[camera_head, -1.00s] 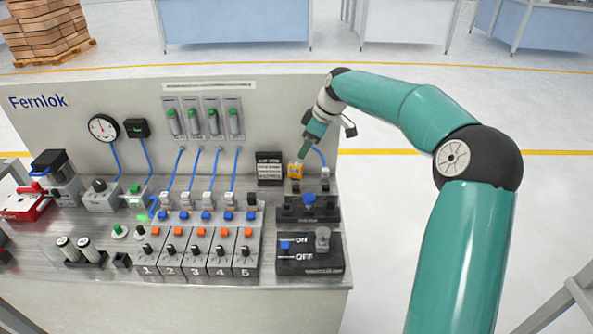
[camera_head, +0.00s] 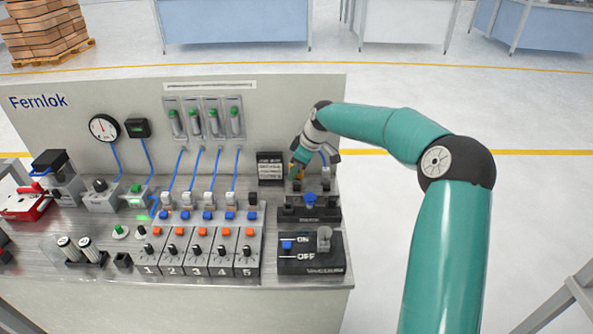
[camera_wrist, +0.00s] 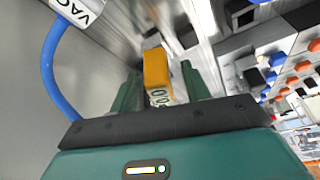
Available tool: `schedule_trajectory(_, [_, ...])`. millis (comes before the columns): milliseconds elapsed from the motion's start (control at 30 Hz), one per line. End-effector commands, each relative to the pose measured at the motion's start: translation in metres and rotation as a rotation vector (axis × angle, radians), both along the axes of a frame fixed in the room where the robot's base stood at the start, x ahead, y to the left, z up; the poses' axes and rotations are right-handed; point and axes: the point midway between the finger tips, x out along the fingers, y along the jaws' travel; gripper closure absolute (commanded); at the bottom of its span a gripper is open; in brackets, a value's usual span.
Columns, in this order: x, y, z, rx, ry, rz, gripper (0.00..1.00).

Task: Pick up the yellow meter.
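The yellow meter (camera_wrist: 156,68) is a small box with a pale display showing digits. In the wrist view it lies between the two green fingers of my gripper (camera_wrist: 160,76), with a narrow gap visible on each side. My gripper is open around it. In the head view my gripper (camera_head: 298,168) is at the meter's spot, at the back right of the bench. There the meter (camera_head: 292,172) is mostly hidden by the fingers.
A black label block (camera_head: 269,168) stands just left of my gripper. A black unit with a blue knob (camera_head: 309,199) is in front, and an ON/OFF switch box (camera_head: 311,254) nearer still. The upright back panel (camera_head: 285,110) is close behind. A blue hose (camera_wrist: 50,70) runs beside my gripper.

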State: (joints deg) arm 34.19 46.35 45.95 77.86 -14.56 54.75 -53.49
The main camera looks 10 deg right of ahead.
Motion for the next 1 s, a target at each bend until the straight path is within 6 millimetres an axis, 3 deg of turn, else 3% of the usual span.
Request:
schedule_trajectory(33, [0.0, 0.0, 0.0, 0.0, 0.0, 0.0, 0.63])
schedule_trajectory(233, [0.0, 0.0, 0.0, 0.0, 0.0, 0.0, 1.0])
schedule_trajectory(667, [0.0, 0.0, 0.008, 0.0, -0.002, -0.001, 1.0])
schedule_trajectory(867, [0.0, 0.0, 0.035, -0.001, -0.004, 0.001, 1.0])
schedule_trajectory(1000, [-0.022, 0.011, 0.062, -0.005, -0.004, 0.002, 1.0])
